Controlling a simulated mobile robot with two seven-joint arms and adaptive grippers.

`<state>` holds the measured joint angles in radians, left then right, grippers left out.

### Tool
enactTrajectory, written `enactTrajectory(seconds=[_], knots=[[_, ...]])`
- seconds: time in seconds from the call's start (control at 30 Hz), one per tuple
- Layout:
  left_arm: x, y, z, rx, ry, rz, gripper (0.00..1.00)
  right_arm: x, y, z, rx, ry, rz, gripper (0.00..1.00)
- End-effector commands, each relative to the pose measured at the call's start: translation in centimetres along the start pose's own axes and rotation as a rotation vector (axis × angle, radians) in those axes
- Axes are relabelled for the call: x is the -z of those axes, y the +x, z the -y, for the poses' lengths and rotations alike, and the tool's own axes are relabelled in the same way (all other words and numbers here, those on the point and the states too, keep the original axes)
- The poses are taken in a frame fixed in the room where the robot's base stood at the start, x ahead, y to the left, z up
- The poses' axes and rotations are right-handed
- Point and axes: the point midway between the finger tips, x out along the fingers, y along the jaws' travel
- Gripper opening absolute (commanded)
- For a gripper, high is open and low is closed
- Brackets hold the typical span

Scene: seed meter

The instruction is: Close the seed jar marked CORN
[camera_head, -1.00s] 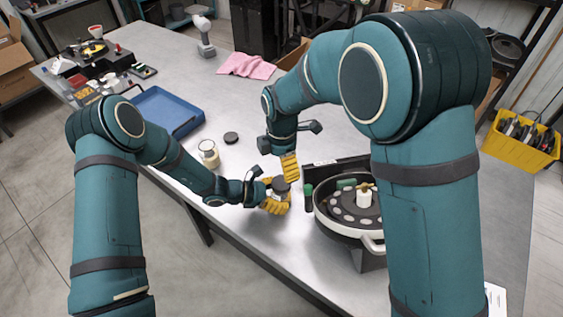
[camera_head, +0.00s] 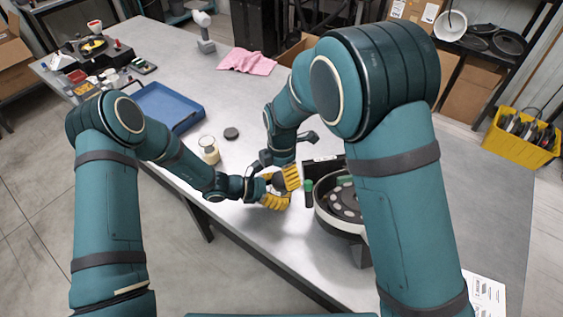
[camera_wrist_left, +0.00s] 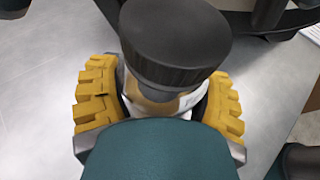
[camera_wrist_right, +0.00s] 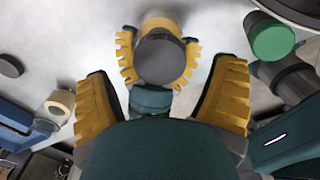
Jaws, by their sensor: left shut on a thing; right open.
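A small jar (camera_wrist_left: 160,104) with a dark round lid (camera_wrist_left: 176,38) on top is in my left gripper. In the head view my left gripper (camera_head: 276,201) is shut on this jar near the table's front edge. The lid shows from above in the right wrist view (camera_wrist_right: 160,60), between the left gripper's yellow fingers. My right gripper (camera_wrist_right: 162,97) is open, its fingers spread on either side below the lid in that picture and apart from it. In the head view the right gripper (camera_head: 291,178) is close above the jar and hides most of it. No CORN marking is readable.
An open jar (camera_head: 209,150) with pale contents and a loose dark lid (camera_head: 231,133) stand to the left. The round seed meter (camera_head: 337,208) and a green-capped tube (camera_head: 309,192) are close on the right. A blue tray (camera_head: 170,105) lies farther back.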

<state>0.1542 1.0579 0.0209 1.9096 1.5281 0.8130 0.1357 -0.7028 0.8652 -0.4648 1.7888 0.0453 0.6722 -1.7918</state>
Motion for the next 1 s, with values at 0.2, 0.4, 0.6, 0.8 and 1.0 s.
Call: enactTrajectory(seconds=[0.2,0.4,0.6,0.8,1.0], knots=[[0.0,0.0,0.0,0.0,0.0,-0.001,0.0,0.0,2.2,0.0,0.001,0.0,0.0,0.84],[0.0,0.0,0.0,0.0,0.0,-0.001,0.0,0.0,2.7,0.0,-0.001,-0.001,0.0,0.84],[0.0,0.0,0.0,0.0,0.0,-0.001,0.0,0.0,2.6,0.0,0.0,0.0,0.0,0.81],[0.0,0.0,0.0,0.0,0.0,-0.001,0.0,0.0,2.6,0.0,0.0,0.0,0.0,0.11],[0.0,0.0,0.0,0.0,0.0,-0.001,0.0,0.0,2.6,0.0,0.0,0.0,0.0,0.83]])
